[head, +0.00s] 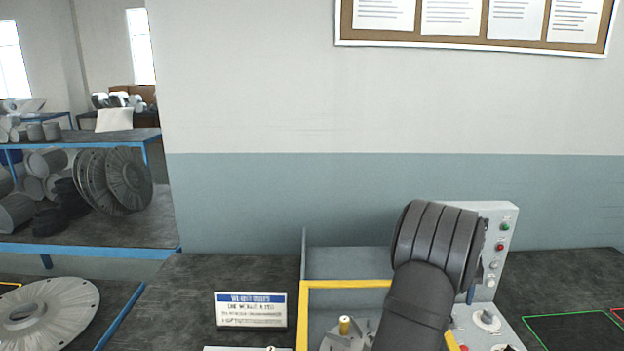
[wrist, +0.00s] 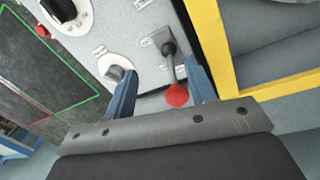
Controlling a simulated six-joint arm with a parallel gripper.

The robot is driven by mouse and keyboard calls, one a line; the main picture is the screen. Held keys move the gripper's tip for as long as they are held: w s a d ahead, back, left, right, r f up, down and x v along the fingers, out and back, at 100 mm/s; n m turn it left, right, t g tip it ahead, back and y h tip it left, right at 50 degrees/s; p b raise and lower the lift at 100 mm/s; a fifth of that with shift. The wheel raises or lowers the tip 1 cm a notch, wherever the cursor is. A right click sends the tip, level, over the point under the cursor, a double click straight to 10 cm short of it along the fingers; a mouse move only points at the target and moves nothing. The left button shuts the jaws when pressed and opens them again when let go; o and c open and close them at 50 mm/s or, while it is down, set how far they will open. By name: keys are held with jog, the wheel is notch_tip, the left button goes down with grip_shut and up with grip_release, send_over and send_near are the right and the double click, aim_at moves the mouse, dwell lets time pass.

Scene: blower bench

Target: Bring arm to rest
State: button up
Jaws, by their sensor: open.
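My gripper (wrist: 160,72) shows in the wrist view as two blue fingers spread apart, open. A red round knob (wrist: 176,96) lies between the fingers in that view; I cannot tell whether either finger touches it. Beyond the fingertips is a light grey control panel (wrist: 110,35) with a black lever (wrist: 167,42) and a white-rimmed dial (wrist: 115,70). In the head view my dark arm rises in front of the grey control box (head: 505,225) and hides most of my gripper.
A yellow-edged frame (head: 345,284) surrounds a bay with a finned grey wheel (head: 338,340) and brass-coloured hub. A sign (head: 250,310) stands left of it. A green-outlined area (head: 570,328) at right is bare. A large grey disc (head: 45,312) lies at the left.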

jog(key=shift+s+a+r, duration=0.15)
jog(key=shift+s+r, duration=0.8)
jog(key=shift+r, duration=0.2)
dwell(1.8)
